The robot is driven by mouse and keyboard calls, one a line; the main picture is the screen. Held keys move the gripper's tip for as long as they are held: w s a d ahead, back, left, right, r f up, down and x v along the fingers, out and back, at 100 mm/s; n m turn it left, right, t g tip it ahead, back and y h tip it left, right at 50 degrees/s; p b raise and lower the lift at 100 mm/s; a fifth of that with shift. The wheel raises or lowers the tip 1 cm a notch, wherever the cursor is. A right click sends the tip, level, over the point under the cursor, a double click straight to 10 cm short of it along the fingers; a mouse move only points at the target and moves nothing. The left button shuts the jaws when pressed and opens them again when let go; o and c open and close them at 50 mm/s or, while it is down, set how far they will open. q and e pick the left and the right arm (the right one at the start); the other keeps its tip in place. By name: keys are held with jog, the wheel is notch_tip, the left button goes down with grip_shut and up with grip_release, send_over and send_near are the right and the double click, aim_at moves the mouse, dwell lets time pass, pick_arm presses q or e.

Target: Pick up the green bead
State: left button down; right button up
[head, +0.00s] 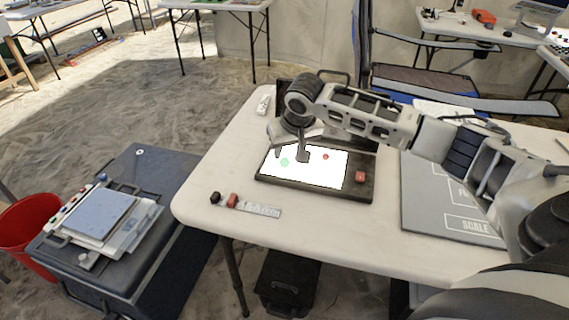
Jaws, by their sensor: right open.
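The green bead (284,162) lies on the left part of a bright white panel (325,172) set in a dark frame on the table. A red bead (326,157) lies on the same panel, to the right. My right gripper (291,155) reaches in from the right and is open over the panel, with its fingers close to the green bead. I cannot tell whether a finger touches the bead. My left gripper is not in view.
A dark red block (360,176) sits on the frame's right side. A scale bar (262,210) and small dark and red pieces lie at the table's front left. A grey labelled board (440,205) lies to the right. A black case (125,225) and a red bucket (25,235) stand left of the table.

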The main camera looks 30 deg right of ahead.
aim_at(285, 162)
jog(key=x, duration=0.5)
jog(key=shift+w+d+f, duration=0.1)
jog(key=shift+w+f, duration=0.1)
jog(key=shift+f, duration=0.1)
grip_shut()
